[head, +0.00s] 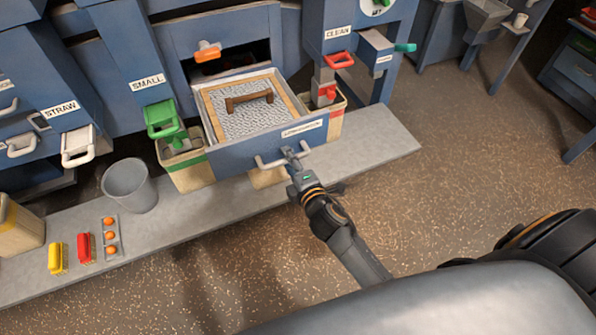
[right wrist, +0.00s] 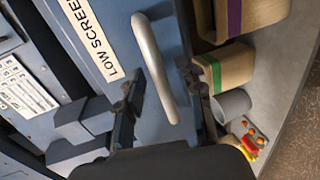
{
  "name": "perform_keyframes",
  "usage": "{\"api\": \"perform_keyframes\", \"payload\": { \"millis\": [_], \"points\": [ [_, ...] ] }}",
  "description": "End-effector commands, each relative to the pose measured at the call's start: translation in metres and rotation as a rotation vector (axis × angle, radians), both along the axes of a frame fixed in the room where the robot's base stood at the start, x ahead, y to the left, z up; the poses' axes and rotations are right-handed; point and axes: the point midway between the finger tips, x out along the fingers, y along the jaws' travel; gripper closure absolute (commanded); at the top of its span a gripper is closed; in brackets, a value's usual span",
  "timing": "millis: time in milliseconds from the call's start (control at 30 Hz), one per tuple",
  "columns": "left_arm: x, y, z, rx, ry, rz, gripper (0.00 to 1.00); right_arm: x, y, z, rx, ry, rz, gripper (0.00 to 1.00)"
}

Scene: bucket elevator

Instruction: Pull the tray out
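The blue tray (head: 232,155) sticks out of its slot in the blue machine in the head view. It holds a wood-framed mesh with a brown wooden bar (head: 249,100) across it. Its pale handle (head: 268,163) is on the front face; the right wrist view shows the handle (right wrist: 153,68) beside a label starting "LOW SCREE". My right gripper (head: 292,154) is at this handle. In the right wrist view its fingers (right wrist: 160,96) stand apart, one on each side of the bar, with visible gaps. My left gripper is not in view.
Bins with a green gate (head: 162,119) and a red gate (head: 339,61) flank the tray. A grey bucket (head: 130,186), brushes and orange balls sit on the grey slab (head: 375,145) to the left. The brown floor is open at right.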

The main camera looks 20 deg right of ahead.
Motion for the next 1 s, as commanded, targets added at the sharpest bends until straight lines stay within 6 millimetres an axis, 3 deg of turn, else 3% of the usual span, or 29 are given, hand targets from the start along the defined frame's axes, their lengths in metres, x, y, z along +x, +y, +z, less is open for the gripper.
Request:
{"api": "perform_keyframes", "payload": {
  "millis": [300, 500, 700, 1000],
  "points": [
    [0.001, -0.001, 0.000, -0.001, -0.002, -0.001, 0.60, -0.066, -0.002, 0.013, 0.001, 0.003, 0.000, 0.63],
    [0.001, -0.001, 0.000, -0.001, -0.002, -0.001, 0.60, -0.095, -0.003, 0.020, 0.001, 0.001, -0.001, 0.63],
    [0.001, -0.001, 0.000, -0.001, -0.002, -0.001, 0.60, -0.105, -0.004, 0.023, -0.001, -0.001, -0.001, 0.63],
    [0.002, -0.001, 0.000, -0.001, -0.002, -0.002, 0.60, -0.105, -0.004, 0.023, -0.001, -0.001, -0.001, 0.63]
  ]
}}
